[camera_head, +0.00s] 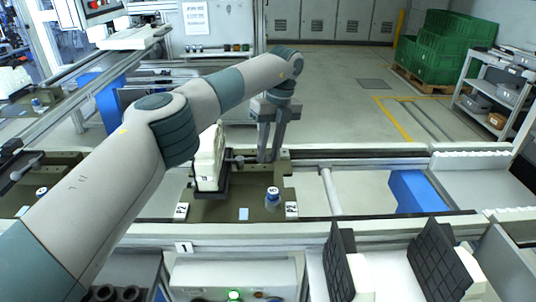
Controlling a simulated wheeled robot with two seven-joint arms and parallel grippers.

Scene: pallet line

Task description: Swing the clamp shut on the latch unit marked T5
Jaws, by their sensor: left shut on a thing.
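An olive pallet (222,208) sits on the line in the middle of the view. On it stands a white block-shaped unit (208,165) in a dark mount. A grey clamp lever (243,160) reaches right from beside it. My left gripper (268,157) points down over the pallet's back right, its fingers shut on the lever's end. The grip itself is small and partly hidden. A tag at the pallet's front right seems to read P2; the left tag is too small to read surely. I cannot make out a T5 mark. My right gripper is not in view.
A blue and white capped cylinder (272,198) stands on the pallet in front of the gripper. Two black ribbed panels (440,262) stand at the front right. Another olive pallet (38,172) lies at the left, partly behind my left arm. Green crates (440,48) are far back right.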

